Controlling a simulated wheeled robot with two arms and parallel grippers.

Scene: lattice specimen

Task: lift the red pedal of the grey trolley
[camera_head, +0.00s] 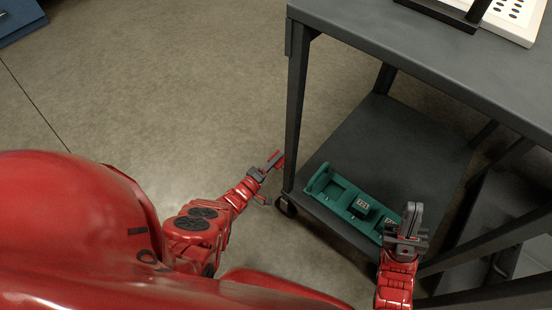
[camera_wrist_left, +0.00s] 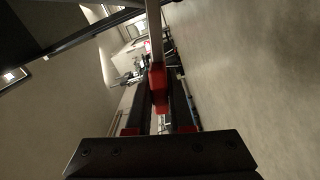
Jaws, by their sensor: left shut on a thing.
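The grey trolley (camera_head: 385,28) stands at the right of the head view, with a top, a lower shelf and castors. The red pedal (camera_head: 277,159) shows beside the trolley's near left leg, low down. My left gripper (camera_head: 270,165) reaches to it from the left and is shut on it. In the left wrist view the red pedal (camera_wrist_left: 158,88) lies between my left gripper's fingers, which partly hide it. My right gripper (camera_head: 412,215) points up in front of the lower shelf, its fingers together, with nothing visible in it.
A green tray (camera_head: 340,192) with small labelled blocks lies on the lower shelf, close to my right gripper. A castor (camera_head: 286,206) is under the near left leg. A white plate with dark holes (camera_head: 515,15) is on the trolley's top. The floor left of the trolley is clear.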

